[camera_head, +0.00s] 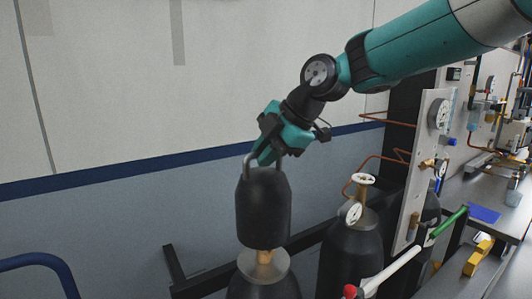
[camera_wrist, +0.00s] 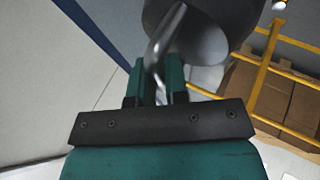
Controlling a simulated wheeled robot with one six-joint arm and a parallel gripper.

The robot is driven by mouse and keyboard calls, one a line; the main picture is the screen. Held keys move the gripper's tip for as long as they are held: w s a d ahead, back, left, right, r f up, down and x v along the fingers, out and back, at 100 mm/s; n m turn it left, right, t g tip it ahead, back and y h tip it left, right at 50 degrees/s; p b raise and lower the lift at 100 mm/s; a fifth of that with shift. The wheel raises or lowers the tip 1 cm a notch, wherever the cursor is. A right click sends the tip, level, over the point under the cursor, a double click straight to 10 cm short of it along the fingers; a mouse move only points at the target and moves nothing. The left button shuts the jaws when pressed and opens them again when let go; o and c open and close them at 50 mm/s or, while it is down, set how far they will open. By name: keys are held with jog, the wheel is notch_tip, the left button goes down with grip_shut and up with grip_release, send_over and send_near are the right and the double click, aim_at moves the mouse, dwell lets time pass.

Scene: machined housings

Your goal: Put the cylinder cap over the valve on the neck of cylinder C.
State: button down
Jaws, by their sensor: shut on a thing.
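The dark cylinder cap (camera_head: 263,210) hangs upright by its grey loop handle. My gripper (camera_head: 256,158) is shut on this handle; in the wrist view the handle (camera_wrist: 161,38) runs between the teal fingers and the cap body (camera_wrist: 212,22) shows beyond them. Directly below the cap is a dark gas cylinder (camera_head: 263,290) with a pale round collar and a brass valve (camera_head: 264,257). The valve's lower part shows under the cap's rim; its top is hidden, perhaps inside the cap. I see no letter marking it as cylinder C.
A second dark cylinder (camera_head: 350,255) with a gauge and white handwheel stands close on the right. A dark rack rail runs behind the cylinders. A gauge panel (camera_head: 425,165) and workbench are farther right. Cartons (camera_wrist: 265,95) behind yellow rails show in the wrist view.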

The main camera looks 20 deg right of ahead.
jog(key=shift+f+b, duration=3.6)
jog(key=shift+f, duration=0.05)
jog(key=c, duration=1.1)
grip_release()
jog(key=shift+o, duration=0.2)
jog(key=p+v, duration=0.1)
jog(key=v, duration=1.6)
jog(key=shift+d+p, duration=0.15)
jog(key=shift+p, duration=0.25)
jog(key=shift+s+r, duration=0.1)
jog(key=shift+s, duration=0.05)
jog(key=m+g, duration=0.1)
jog(key=m, duration=0.2)
send_near(266, 187)
jog(key=s+f, duration=0.1)
jog(key=s+a+f+m+g, duration=0.2)
jog(key=s+a+f+m, duration=0.3)
jog(key=s+a+f, duration=0.25)
jog(key=s+f+m+g+h, duration=0.1)
jog(key=s+f+m+g, duration=0.1)
jog(key=s+f+m, duration=0.4)
jog(key=s+f, duration=0.3)
jog(key=f, duration=0.1)
jog(key=shift+s+f+m, duration=0.2)
jog(key=shift+s+m, duration=0.05)
jog(key=shift+m, duration=0.05)
